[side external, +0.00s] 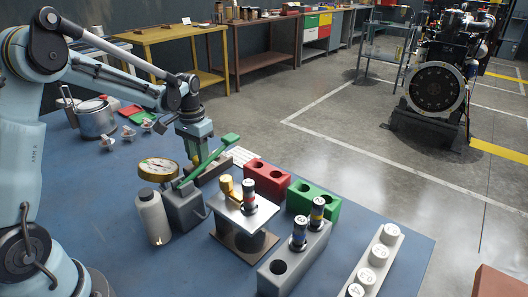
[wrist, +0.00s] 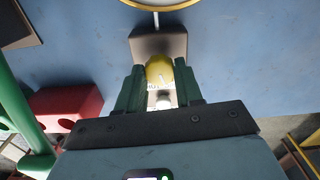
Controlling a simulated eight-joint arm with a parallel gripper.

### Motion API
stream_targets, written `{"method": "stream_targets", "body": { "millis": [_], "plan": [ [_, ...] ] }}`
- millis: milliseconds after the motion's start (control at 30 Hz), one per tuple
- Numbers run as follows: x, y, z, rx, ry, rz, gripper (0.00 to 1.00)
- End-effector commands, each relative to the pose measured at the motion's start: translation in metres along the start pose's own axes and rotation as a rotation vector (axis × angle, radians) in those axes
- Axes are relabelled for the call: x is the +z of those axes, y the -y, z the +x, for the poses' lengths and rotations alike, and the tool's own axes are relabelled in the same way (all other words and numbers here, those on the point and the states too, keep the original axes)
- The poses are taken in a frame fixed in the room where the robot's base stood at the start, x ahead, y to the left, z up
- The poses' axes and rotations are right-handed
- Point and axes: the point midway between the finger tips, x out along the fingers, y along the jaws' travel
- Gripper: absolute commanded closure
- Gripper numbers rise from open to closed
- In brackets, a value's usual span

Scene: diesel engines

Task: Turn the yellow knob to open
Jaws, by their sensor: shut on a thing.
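The yellow knob (wrist: 159,70) is between the two green fingers of my gripper (wrist: 160,80) in the wrist view, with a pale lettered band below it. It sits against a grey-brown block (wrist: 158,42) on the blue table. My gripper is shut on the knob. In the side external view my gripper (side external: 197,152) is low over the table, behind a green lever. The knob is mostly hidden there, and I cannot tell how far it is turned.
The green lever (side external: 208,163) rises from a grey unit with a gauge (side external: 158,170), close to my gripper. A white bottle (side external: 153,217), red block (side external: 267,179), green block (side external: 313,204) and metal pot (side external: 95,118) stand around. Bare blue tabletop (side external: 110,205) lies front left.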

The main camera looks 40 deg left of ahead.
Motion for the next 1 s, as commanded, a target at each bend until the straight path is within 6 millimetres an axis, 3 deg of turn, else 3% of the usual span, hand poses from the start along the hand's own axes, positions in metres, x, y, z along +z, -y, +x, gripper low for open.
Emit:
{"method": "stream_targets", "body": {
  "millis": [500, 1000],
  "plan": [
    [0.0007, 0.0003, -0.0006, -0.001, 0.003, -0.395, 0.95],
    [0.0008, 0.0002, -0.0006, -0.001, 0.003, -0.506, 0.95]
  ]
}}
